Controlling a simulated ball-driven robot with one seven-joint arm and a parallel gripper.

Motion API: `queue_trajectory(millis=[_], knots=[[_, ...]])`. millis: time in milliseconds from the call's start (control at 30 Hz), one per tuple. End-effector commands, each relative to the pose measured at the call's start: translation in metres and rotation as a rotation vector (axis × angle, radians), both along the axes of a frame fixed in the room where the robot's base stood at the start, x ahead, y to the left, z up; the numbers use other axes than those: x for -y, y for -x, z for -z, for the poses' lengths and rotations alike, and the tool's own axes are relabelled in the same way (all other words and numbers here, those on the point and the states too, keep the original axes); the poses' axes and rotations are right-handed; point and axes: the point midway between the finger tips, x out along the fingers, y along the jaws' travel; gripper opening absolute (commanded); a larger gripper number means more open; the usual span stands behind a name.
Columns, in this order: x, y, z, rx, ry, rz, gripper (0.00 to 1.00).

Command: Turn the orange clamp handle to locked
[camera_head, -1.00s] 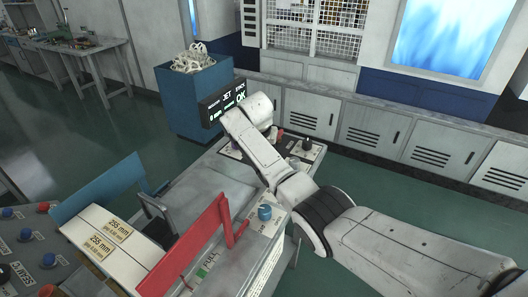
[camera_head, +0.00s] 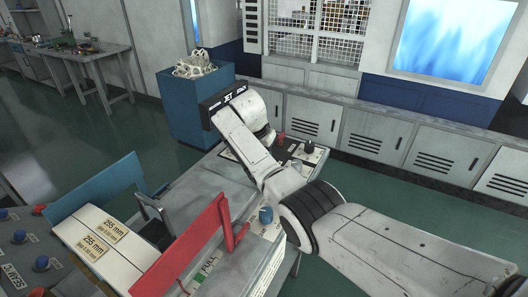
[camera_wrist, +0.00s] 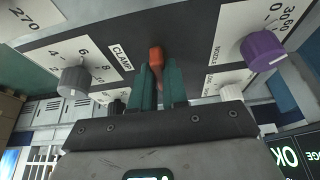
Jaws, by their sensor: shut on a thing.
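The orange clamp handle (camera_wrist: 155,58) is in the upper middle of the wrist view, next to the CLAMP label (camera_wrist: 121,57) on the dark panel. My gripper (camera_wrist: 158,80) has its two green fingers shut on the handle, one on each side; the handle's top stands out past the fingertips. The lower part of the handle is partly hidden between the fingers. In the head view my gripper is hidden behind my white arm at the far end of the machine. I cannot read the handle's locked or unlocked mark.
A grey dial (camera_wrist: 73,79) is left of the handle and a purple dial (camera_wrist: 262,52) right of it.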

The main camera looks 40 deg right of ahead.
Motion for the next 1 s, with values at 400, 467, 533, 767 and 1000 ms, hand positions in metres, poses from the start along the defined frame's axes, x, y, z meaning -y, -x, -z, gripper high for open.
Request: queue_trajectory(millis=[400,467,533,767,1000], knots=[[0.000,-0.001,-0.001,0.003,0.001,0.000,0.39],[0.000,-0.001,-0.001,0.003,0.001,0.000,0.39],[0.000,0.000,-0.001,0.002,0.000,0.000,0.39],[-0.005,0.000,-0.015,0.005,0.001,-0.002,0.39],[-0.022,0.006,-0.056,0.008,0.002,-0.002,0.39]])
